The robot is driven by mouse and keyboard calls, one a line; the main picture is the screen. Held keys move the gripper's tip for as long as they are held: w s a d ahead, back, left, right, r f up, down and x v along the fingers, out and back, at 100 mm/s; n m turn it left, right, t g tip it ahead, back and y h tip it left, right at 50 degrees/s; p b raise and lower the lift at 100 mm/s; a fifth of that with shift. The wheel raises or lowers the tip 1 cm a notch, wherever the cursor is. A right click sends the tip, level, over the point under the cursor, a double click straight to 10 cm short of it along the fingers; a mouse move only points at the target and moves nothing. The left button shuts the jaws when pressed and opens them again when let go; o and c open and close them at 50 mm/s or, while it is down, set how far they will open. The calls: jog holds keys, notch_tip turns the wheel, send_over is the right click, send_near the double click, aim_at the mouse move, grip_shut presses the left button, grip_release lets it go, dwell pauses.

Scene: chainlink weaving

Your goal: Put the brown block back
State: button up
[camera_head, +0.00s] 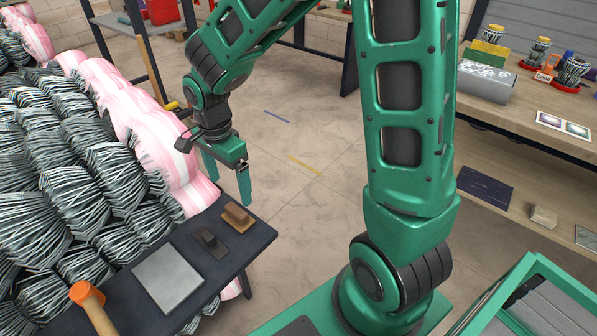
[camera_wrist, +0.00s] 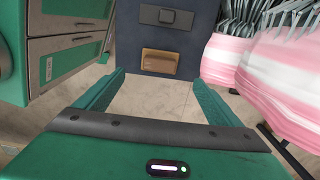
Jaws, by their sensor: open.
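The brown block (camera_head: 237,217) lies at the far right end of a dark narrow table (camera_head: 262,233) in the head view, on a flat base of similar colour. In the wrist view the brown block (camera_wrist: 160,62) sits near the edge of the dark table top (camera_wrist: 191,37), ahead of and between my fingers. My gripper (camera_head: 228,180) is open and empty, with its fingers pointing down beyond the table's end. In the wrist view my gripper (camera_wrist: 158,82) shows two green fingers wide apart, with nothing between them but floor.
A dark small block (camera_head: 209,241), a grey plate (camera_head: 167,278) and an orange-headed mallet (camera_head: 91,303) share the table. Pink and dark striped bundles (camera_head: 160,145) crowd the left. A wooden bench (camera_head: 540,110) stands right. A green drawer cabinet (camera_wrist: 68,45) shows in the wrist view.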

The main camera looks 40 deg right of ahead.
jog(key=s+d+r+n+h, duration=0.15)
jog(key=s+d+r, duration=0.25)
jog(key=d, duration=0.5)
jog(key=s+d+r+n, duration=0.2)
jog(key=s+d+r, duration=0.15)
jog(key=d, duration=0.45)
jog(key=s+d+r+n+y, duration=0.1)
jog(key=s+d+n, duration=0.1)
jog(key=s, duration=0.6)
jog(key=s+d+r+n, duration=0.1)
jog(key=s+d+n, duration=0.2)
jog(key=s, duration=0.5)
jog(key=shift+d+r+y, duration=0.25)
jog(key=shift+d+y, duration=0.1)
jog(key=shift+d, duration=0.55)
jog(key=shift+w+f, duration=0.25)
jog(key=shift+w, duration=0.35)
